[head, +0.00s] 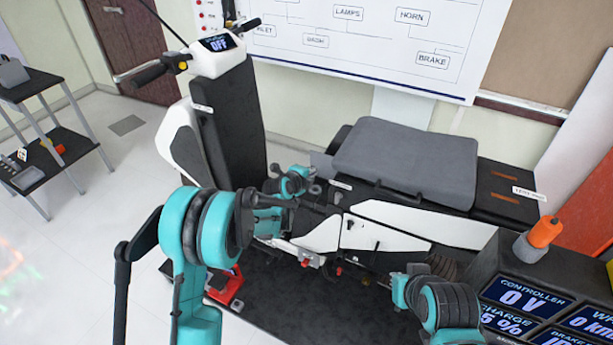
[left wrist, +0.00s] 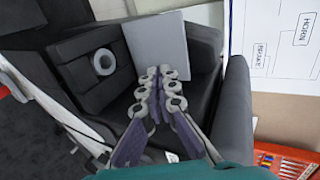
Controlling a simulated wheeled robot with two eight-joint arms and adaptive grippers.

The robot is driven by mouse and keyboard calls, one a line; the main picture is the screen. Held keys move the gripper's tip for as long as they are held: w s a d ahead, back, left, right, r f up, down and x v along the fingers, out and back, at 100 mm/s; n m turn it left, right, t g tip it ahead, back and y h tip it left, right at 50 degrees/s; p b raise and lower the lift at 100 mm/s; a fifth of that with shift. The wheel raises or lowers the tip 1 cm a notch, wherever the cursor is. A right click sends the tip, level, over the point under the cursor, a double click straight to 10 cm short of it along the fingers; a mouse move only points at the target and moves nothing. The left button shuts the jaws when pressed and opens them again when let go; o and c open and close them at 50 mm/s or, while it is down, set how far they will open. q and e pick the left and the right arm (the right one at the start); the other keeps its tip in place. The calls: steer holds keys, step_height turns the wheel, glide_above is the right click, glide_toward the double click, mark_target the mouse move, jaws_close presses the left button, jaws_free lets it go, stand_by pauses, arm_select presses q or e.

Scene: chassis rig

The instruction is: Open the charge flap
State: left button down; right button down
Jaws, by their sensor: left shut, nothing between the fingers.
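The charge flap looks to be the light grey flat plate (left wrist: 157,40) in the left wrist view, standing up beside a dark panel with a round grey port ring (left wrist: 103,62). In the head view a grey plate edge (head: 322,164) shows left of the seat. My left gripper (head: 313,187) is at the rig's middle, by the seat's left end. In the left wrist view its fingers (left wrist: 160,72) are shut and empty, overlapping the plate's lower part; I cannot tell if they touch it.
The grey seat (head: 405,158) lies on the rig right of my left gripper. The handlebar column with an OFF display (head: 218,43) stands at the left. An orange-topped bottle (head: 540,238) stands on the readout box at the right. A shelf stands far left, with open floor before it.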

mark_target(324, 156)
arm_select(q)
steer(key=x, duration=0.3)
steer(key=r+b+x, duration=0.1)
steer(key=x, duration=0.2)
steer(key=shift+w+d+b, duration=0.2)
steer(key=shift+w+b, duration=0.1)
steer(key=shift+w+d+r, duration=0.15)
steer(key=shift+w+d, duration=0.1)
steer(key=shift+w, duration=0.4)
steer(key=shift+r, duration=0.1)
steer(key=shift+w+d+r+g+p, duration=0.35)
steer(key=shift+w+g+p, duration=0.15)
steer(key=shift+w+p, duration=0.25)
steer(key=shift+w+d+f, duration=0.15)
steer(key=shift+w+d, duration=0.05)
steer(key=shift+w, duration=0.4)
steer(key=shift+s, duration=0.1)
